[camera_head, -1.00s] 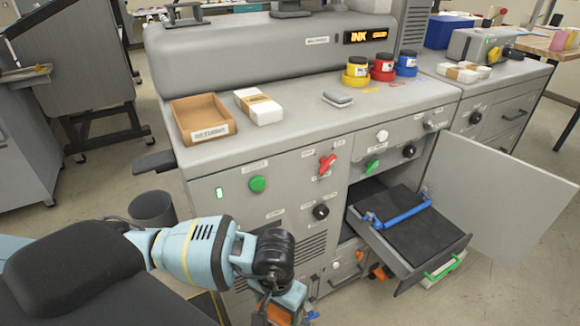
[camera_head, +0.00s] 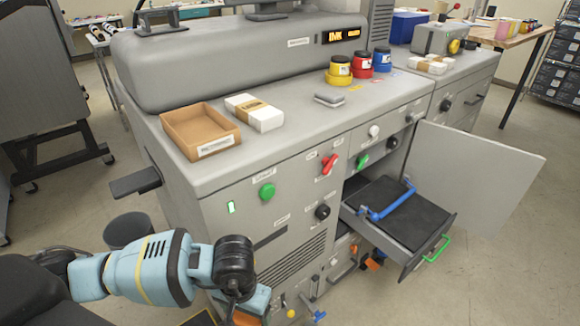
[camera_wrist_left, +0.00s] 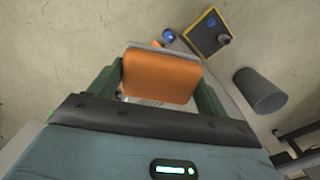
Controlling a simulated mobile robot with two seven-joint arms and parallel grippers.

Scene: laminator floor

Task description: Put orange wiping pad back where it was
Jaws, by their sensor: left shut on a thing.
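The orange wiping pad (camera_wrist_left: 160,77) is between the two green fingers of my left gripper (camera_wrist_left: 160,88) in the left wrist view, with a pale grey edge behind it. In the head view my left gripper (camera_head: 246,312) is low at the bottom edge, in front of the grey machine, shut on the pad; only a bit of orange (camera_head: 245,319) shows there. A grey pad-like block (camera_head: 329,99) lies on the machine top. My right gripper is not in view.
The machine (camera_head: 230,200) has an open drawer (camera_head: 428,252) with a blue handle bar and an open door (camera_head: 480,175) at right. A brown tray (camera_head: 200,132), white pack (camera_head: 255,112) and ink pots (camera_head: 361,66) stand on top. A dark bin (camera_head: 128,230) stands at left.

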